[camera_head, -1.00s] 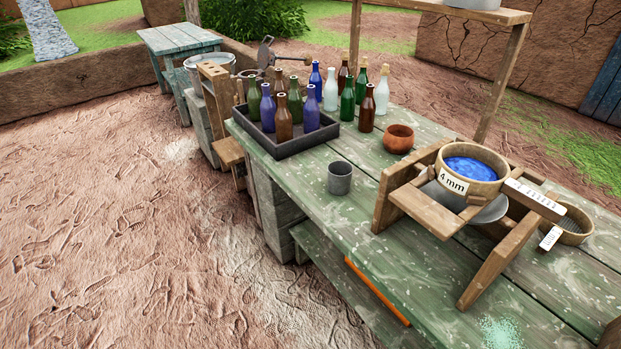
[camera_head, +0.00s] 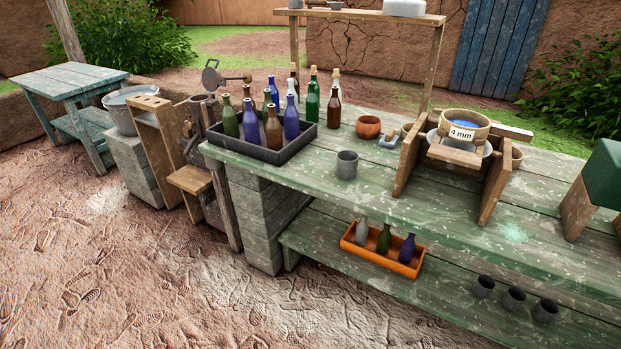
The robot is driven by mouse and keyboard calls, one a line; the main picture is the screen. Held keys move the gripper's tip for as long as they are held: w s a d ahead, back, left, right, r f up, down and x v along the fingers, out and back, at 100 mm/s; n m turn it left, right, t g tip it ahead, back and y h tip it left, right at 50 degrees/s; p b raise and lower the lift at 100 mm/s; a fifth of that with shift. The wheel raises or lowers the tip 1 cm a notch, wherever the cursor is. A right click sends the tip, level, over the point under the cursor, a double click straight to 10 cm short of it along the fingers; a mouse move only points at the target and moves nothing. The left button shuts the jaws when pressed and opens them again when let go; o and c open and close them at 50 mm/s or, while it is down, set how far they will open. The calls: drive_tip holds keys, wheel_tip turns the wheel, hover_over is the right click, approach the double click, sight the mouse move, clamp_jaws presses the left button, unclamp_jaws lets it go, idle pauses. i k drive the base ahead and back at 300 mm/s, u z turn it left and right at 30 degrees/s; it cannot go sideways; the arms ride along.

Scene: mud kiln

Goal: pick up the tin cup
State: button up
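A grey tin cup (camera_head: 347,165) stands upright on the green plank bench (camera_head: 400,205), near its front edge. It is between the dark tray of bottles and the wooden sieve stand. Several similar dark grey cups stand on the lower shelf at the right, such as this one (camera_head: 514,299). My gripper is not in view.
The dark tray (camera_head: 262,153) of bottles is left of the cup, with more bottles behind. A brown bowl (camera_head: 368,127) and the sieve stand (camera_head: 490,190) are to the right. An orange tray (camera_head: 382,262) is on the lower shelf. Open dirt ground (camera_head: 130,280) lies in front.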

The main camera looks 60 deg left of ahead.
sight(347, 165)
drive_tip(key=z, duration=0.05)
drive_tip(key=k, duration=1.2)
drive_tip(key=u, duration=1.15)
drive_tip(key=i, duration=1.45)
drive_tip(key=z, duration=0.05)
